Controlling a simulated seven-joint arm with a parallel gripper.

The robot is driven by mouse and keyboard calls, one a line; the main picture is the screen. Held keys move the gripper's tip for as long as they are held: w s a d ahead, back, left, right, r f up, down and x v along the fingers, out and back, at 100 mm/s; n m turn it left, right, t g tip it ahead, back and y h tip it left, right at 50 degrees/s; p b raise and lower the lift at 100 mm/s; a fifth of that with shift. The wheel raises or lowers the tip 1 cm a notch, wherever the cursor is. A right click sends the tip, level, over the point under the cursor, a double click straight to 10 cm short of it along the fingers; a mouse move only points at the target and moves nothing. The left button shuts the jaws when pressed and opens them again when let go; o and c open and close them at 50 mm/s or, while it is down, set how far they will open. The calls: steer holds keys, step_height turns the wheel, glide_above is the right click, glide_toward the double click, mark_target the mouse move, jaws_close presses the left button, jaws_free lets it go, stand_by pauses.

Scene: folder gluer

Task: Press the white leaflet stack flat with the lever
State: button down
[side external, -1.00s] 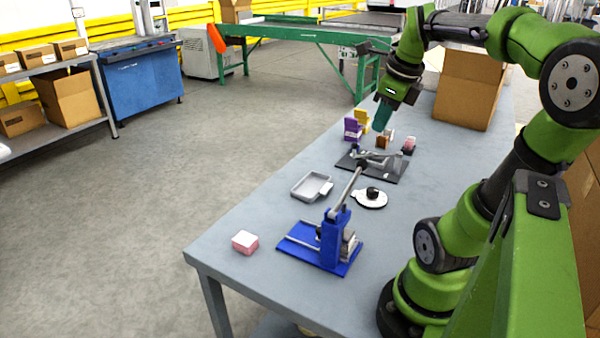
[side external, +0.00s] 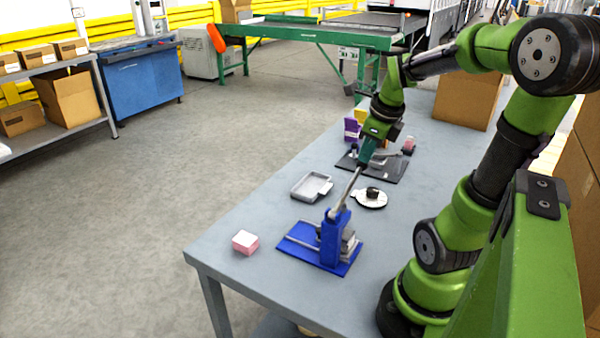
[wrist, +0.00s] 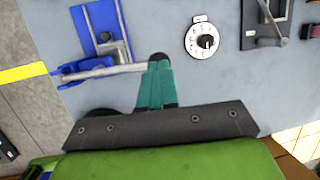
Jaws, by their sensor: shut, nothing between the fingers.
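The blue press (side external: 320,246) stands near the front of the table, with its grey lever (side external: 347,188) slanting up and away. My gripper (side external: 362,164) is shut and empty, its teal fingers pointing down at the lever's upper end. In the wrist view the fingertips (wrist: 158,58) meet or overlap the end of the lever (wrist: 110,70); I cannot tell whether they touch. The blue press (wrist: 100,28) is at upper left there. A small block with white top and pink sides (side external: 245,241) lies left of the press. I cannot clearly make out a white leaflet stack in the press.
A grey tray (side external: 311,187) and a white disc with a black knob (side external: 371,198) lie behind the press. Farther back are a dark plate with a grey lever (side external: 385,170) and a purple holder (side external: 352,130). A cardboard box (side external: 467,90) stands at the back. The table's left front is mostly clear.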

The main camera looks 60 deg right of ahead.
steer(key=f+y, duration=0.1)
steer(key=d+f, duration=0.1)
steer(key=f+y, duration=0.1)
steer(key=shift+d+f+y, duration=0.25)
steer(key=shift+f+y, duration=0.05)
steer(key=shift+f, duration=0.05)
steer(key=shift+d+f+y, duration=0.15)
steer(key=shift+f+y, duration=0.25)
steer(key=shift+f, duration=0.3)
steer(key=shift+w, duration=0.1)
stand_by(0.8)
steer(key=shift+r, duration=0.2)
steer(key=v, duration=1.4)
steer(key=shift+r, duration=0.1)
